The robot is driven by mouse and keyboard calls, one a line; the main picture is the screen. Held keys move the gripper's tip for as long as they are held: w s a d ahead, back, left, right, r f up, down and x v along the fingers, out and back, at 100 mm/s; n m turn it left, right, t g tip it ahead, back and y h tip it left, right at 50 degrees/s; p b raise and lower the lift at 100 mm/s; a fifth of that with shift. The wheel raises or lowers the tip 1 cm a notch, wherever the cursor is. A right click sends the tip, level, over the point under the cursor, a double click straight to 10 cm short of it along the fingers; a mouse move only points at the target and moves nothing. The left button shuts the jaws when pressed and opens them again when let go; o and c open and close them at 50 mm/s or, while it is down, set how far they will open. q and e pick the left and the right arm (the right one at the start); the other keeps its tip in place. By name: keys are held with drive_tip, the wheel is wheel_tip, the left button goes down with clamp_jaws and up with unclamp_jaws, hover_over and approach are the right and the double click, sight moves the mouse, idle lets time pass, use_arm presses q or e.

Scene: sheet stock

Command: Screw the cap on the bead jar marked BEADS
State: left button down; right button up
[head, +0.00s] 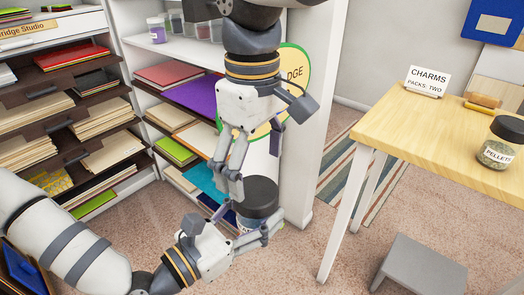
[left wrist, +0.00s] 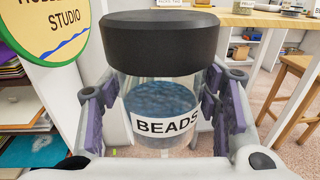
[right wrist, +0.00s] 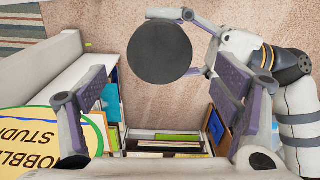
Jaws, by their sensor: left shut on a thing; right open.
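The bead jar (left wrist: 150,100) is clear glass with blue beads and a white BEADS label. My left gripper (head: 262,236) is shut on it and holds it upright, in front of the shelf. A wide black cap (left wrist: 160,40) sits level on the jar's mouth; I cannot tell whether its thread is engaged. In the head view the cap (head: 258,196) partly hides the jar. My right gripper (head: 252,165) is open and empty, pointing down above the cap, apart from it. The right wrist view shows the cap (right wrist: 160,52) from above, beyond the open fingers.
A shelf unit with paper stacks (head: 100,152) stands at the left. A round yellow sign (head: 293,68) is close behind my right gripper. At the right, a wooden table (head: 420,130) holds a PELLETS jar (head: 498,150) and a CHARMS card (head: 427,80). A grey stool (head: 420,268) stands below.

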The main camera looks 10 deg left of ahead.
sight(255, 189)
wheel_tip(255, 189, up, 3)
drive_tip(key=n, duration=0.3)
drive_tip(key=shift+a, duration=0.1)
drive_tip(key=shift+c, duration=0.2)
drive_tip(key=shift+r+n, duration=0.3)
drive_tip(key=shift+n, duration=0.1)
wheel_tip(255, 189, down, 8)
drive_tip(key=shift+f, duration=0.1)
drive_tip(key=c, duration=1.2)
